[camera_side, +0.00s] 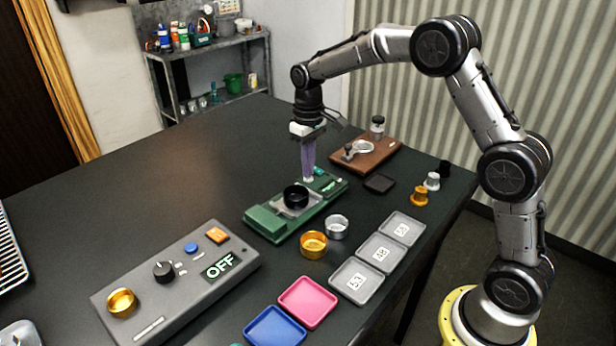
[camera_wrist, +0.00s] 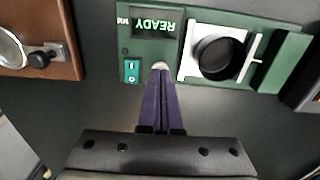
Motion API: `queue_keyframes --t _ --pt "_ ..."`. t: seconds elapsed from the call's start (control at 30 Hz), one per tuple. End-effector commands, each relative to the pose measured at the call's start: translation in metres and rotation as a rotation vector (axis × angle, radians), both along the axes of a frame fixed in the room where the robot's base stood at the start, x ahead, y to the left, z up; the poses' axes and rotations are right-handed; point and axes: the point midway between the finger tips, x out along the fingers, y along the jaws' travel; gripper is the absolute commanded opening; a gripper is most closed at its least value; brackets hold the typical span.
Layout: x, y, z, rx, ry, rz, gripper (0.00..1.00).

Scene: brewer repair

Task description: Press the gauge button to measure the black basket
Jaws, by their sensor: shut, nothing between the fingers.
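The green gauge (camera_side: 266,222) lies on the dark table, and its green body (camera_wrist: 270,78) also shows in the wrist view. The black basket (camera_side: 296,197) sits upright in its pale cradle; from above, the basket (camera_wrist: 220,58) shows as a round dark cup. The gauge display (camera_wrist: 152,24) reads READY, upside down in the wrist view. My gripper (camera_side: 307,178) is shut and empty, pointing down at the gauge's far part. Its purple fingertips (camera_wrist: 161,72) are at a pale round button (camera_wrist: 160,65), partly hiding it. I cannot tell whether they touch it.
A teal switch (camera_wrist: 131,70) is beside the button. A wooden board with a portafilter (camera_side: 365,150) stands behind the gauge. Gold (camera_side: 313,245) and silver (camera_side: 337,227) baskets stand in front, near grey numbered trays (camera_side: 356,281). A control box reading OFF (camera_side: 178,283) is at left.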

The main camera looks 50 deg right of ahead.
Motion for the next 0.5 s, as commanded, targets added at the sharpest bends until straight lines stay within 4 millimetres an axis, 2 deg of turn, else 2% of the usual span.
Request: queue_keyframes --t 0.5 --pt "0.0001 0.0 -0.0069 0.0 0.0 0.0 0.0"
